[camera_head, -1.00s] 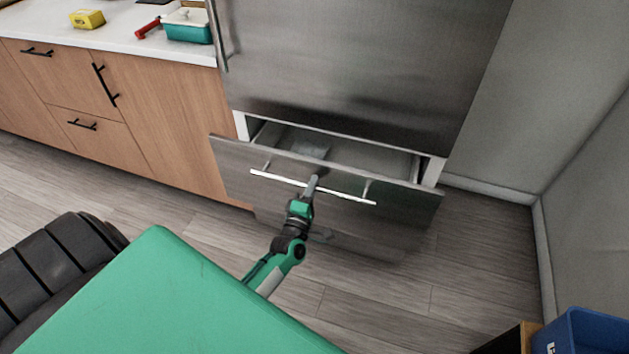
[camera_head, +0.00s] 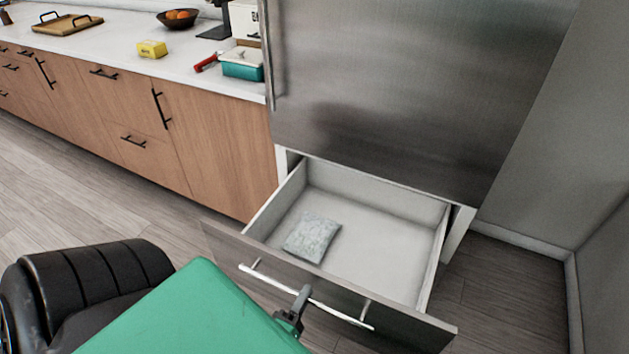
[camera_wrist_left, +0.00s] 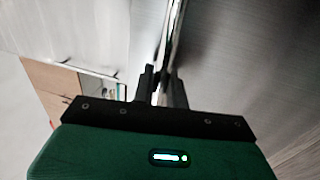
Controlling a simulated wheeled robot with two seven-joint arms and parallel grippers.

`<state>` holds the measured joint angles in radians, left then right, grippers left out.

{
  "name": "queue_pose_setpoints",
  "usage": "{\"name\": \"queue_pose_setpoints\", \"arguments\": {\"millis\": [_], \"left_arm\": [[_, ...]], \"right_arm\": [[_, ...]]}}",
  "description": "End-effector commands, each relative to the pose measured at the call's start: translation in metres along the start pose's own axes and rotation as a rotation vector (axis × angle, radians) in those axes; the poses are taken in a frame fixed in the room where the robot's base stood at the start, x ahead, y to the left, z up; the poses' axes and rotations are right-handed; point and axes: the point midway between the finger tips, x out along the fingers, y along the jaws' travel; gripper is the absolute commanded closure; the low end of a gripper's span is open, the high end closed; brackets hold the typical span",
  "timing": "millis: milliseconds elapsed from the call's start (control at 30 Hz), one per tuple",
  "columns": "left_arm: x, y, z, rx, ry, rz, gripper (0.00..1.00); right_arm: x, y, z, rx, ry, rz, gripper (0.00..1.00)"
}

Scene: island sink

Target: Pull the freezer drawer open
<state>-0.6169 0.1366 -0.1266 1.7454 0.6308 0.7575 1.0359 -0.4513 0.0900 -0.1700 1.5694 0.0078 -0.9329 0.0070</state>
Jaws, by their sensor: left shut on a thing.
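The freezer drawer (camera_head: 225,240) at the bottom of the steel fridge stands well open. A pale packet (camera_head: 312,238) lies inside it, at the left. A long metal bar handle (camera_head: 345,316) runs across the drawer front. My left gripper (camera_head: 302,297) is shut on this handle near its middle. In the left wrist view, the fingers of my left gripper (camera_wrist_left: 160,88) close around the bar handle (camera_wrist_left: 174,40). My right gripper is in neither view.
Wooden cabinets (camera_head: 220,150) with a white counter stand left of the fridge. On the counter are a teal box (camera_head: 243,70), a yellow block (camera_head: 152,49) and a bowl of fruit (camera_head: 178,18). A grey wall (camera_head: 560,150) is on the right.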

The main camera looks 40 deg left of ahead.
Motion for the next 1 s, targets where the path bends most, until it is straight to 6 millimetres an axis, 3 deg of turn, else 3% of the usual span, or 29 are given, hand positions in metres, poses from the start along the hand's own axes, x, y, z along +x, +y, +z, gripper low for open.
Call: {"name": "queue_pose_setpoints", "arguments": {"millis": [233, 667, 700, 800, 1000], "left_arm": [[-0.022, 0.004, 0.001, -0.001, -0.001, -0.001, 1.0], [-0.026, 0.004, 0.0, -0.001, -0.001, -0.001, 1.0], [-0.026, 0.004, 0.0, -0.001, -0.001, -0.001, 0.84], [-0.025, 0.005, 0.0, -0.001, 0.0, -0.001, 0.67], [-0.025, 0.005, 0.0, -0.001, 0.0, 0.0, 0.67]], "right_arm": [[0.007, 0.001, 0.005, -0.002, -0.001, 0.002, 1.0], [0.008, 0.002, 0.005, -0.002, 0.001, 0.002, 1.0], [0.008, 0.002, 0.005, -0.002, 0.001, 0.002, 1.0], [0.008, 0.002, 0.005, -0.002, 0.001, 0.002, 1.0], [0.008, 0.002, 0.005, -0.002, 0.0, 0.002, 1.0]]}}
